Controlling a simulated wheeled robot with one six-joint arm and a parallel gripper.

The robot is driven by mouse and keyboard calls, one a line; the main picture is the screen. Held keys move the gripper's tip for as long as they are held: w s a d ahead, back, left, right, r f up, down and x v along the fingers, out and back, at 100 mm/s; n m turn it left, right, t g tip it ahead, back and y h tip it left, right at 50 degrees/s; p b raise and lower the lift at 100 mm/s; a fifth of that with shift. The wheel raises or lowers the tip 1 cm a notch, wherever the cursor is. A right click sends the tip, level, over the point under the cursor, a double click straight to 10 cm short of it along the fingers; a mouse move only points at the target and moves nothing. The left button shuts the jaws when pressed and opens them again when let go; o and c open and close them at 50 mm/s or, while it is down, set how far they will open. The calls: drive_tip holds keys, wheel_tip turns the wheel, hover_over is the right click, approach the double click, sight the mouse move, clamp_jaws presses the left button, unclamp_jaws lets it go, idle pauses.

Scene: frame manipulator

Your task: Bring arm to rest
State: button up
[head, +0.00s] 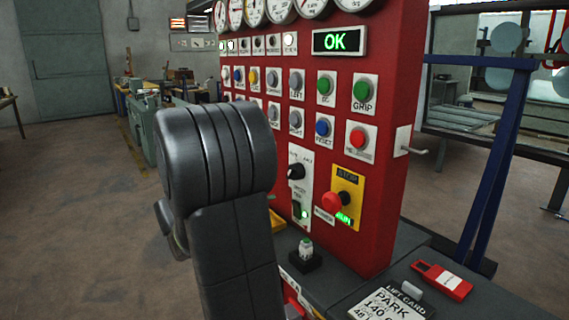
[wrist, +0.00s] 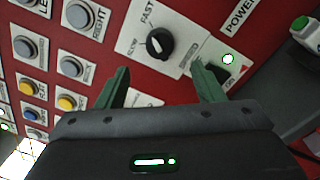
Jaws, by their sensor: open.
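My gripper (wrist: 160,88) shows in the wrist view with two green fingers spread apart and nothing between them. It faces the red control panel (wrist: 205,15), near the black slow-fast knob (wrist: 159,43). I cannot tell whether a fingertip touches the panel. In the head view my dark grey arm stands in front of the panel (head: 385,200) and hides its lower left part and my gripper. The panel's display (head: 340,41) reads OK in green. A card (head: 392,303) on the desk reads LIFT CARD and PARK.
A red stop button (head: 333,203) on a yellow plate and a hook (head: 417,151) stick out from the panel. A small red object (head: 442,281) lies on the desk. A blue frame (head: 500,160) stands at the right. The floor at the left (head: 70,220) is clear.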

sight(289, 174)
drive_tip(key=x, duration=0.8)
drive_tip(key=shift+w+d+r, duration=0.1)
drive_tip(key=shift+w+d, duration=0.05)
drive_tip(key=shift+d, duration=0.1)
drive_tip(key=shift+a, duration=0.1)
